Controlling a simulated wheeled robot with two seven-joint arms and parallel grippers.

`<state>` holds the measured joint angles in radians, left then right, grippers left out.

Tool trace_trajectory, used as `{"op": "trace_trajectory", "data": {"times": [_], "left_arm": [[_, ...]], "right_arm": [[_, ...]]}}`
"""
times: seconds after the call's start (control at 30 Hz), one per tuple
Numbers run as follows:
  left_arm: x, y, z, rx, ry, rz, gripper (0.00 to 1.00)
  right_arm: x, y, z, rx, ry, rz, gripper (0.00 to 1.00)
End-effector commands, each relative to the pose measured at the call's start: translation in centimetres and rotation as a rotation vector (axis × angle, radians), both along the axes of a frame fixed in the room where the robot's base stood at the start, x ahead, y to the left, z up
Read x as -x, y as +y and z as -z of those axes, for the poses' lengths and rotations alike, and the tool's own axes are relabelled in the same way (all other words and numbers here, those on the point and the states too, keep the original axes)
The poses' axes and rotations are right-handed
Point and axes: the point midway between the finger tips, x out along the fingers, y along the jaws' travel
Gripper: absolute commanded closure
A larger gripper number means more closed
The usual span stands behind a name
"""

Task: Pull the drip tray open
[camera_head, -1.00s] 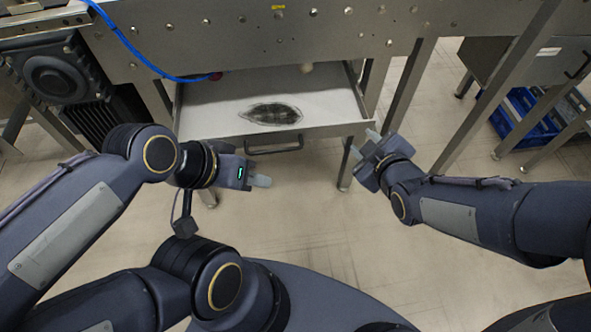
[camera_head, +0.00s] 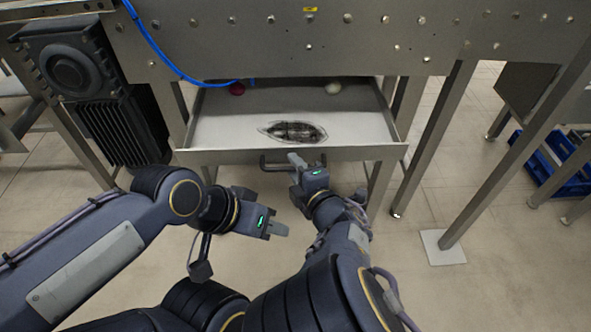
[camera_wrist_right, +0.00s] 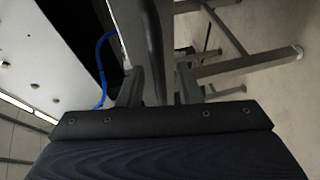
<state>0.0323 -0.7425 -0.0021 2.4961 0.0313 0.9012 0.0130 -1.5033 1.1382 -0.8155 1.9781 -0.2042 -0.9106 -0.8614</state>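The drip tray (camera_head: 225,133) hangs under the conveyor frame and stands partly out, with a dark stain on its pale floor. Its dark bar handle (camera_head: 270,167) is on the front panel. My right gripper (camera_head: 296,163) is at the handle's right part in the head view. In the right wrist view its two fingers (camera_wrist_right: 160,88) stand apart, with a grey bar, apparently the handle, between them; a gap shows on the right side. My left gripper (camera_head: 279,230) is lower, in front of the tray and clear of it; its finger gap cannot be made out.
A red round thing (camera_head: 237,89) and a white one (camera_head: 333,88) show at the tray's back. A blue hose (camera_head: 160,55) hangs along the frame. A motor (camera_head: 75,75) is at the left, frame legs (camera_head: 430,150) and a blue crate (camera_head: 550,165) at the right.

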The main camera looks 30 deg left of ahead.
Motion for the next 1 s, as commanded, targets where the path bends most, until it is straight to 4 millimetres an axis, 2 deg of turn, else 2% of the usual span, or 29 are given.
{"op": "trace_trajectory", "data": {"times": [0.33, 0.5, 0.6, 1.0], "left_arm": [[0.00, 0.00, 0.11, 0.000, 0.000, 0.000, 0.64], [0.00, 0.00, 0.11, 0.000, 0.000, 0.000, 0.64], [0.01, 0.00, 0.11, 0.000, 0.000, 0.000, 0.64], [0.00, 0.00, 0.30, 0.000, 0.000, 0.000, 0.64]], "right_arm": [[-0.33, 0.43, 0.09, 0.000, 0.001, 0.001, 0.68], [-0.32, 0.43, 0.09, 0.000, 0.001, 0.001, 0.91], [-0.31, 0.42, 0.09, 0.000, 0.001, 0.001, 1.00], [-0.08, 0.27, 0.18, 0.000, 0.002, 0.001, 1.00]]}}
